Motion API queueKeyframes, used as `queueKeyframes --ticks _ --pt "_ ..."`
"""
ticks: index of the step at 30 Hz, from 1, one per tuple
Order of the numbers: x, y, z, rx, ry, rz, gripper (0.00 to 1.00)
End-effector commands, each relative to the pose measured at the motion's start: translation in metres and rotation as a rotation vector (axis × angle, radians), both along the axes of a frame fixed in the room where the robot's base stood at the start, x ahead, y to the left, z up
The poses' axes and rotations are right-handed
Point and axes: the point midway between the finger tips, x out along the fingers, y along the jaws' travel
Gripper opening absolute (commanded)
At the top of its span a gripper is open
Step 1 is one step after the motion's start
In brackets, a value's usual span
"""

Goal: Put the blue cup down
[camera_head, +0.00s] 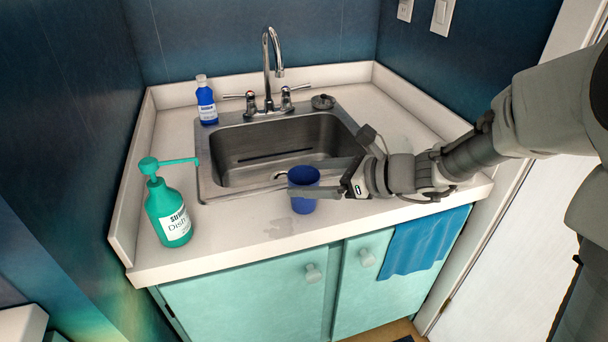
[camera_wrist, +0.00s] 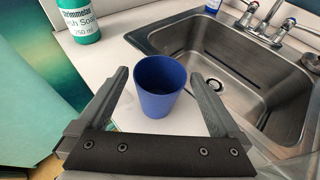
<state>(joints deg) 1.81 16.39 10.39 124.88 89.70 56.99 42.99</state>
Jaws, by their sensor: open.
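The blue cup (camera_head: 304,196) stands upright on the white counter, just in front of the sink, near the counter's front edge. In the wrist view the cup (camera_wrist: 160,88) is upright, with its empty inside showing. My gripper (camera_head: 318,178) reaches in from the right at cup height. In the wrist view its two fingers (camera_wrist: 160,88) are spread on either side of the cup, with a visible gap on each side. The gripper is open and does not hold the cup. The cup's base is partly hard to see in the wrist view.
A green soap pump bottle (camera_head: 170,212) stands at the counter's left. A blue bottle (camera_head: 206,100) stands behind the sink's left corner. The steel sink (camera_head: 225,150) and faucet (camera_head: 268,70) lie behind the cup. A blue towel (camera_head: 425,243) hangs on the cabinet front.

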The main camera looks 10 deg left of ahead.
Motion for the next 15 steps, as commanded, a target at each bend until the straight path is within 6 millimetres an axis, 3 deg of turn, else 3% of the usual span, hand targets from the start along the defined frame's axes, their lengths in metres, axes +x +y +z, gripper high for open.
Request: queueKeyframes --ticks 9,15 --pt "-0.014 -0.063 0.030 0.000 0.000 -0.005 1.00" --pt "-0.020 -0.084 0.037 0.000 0.000 -0.002 1.00"
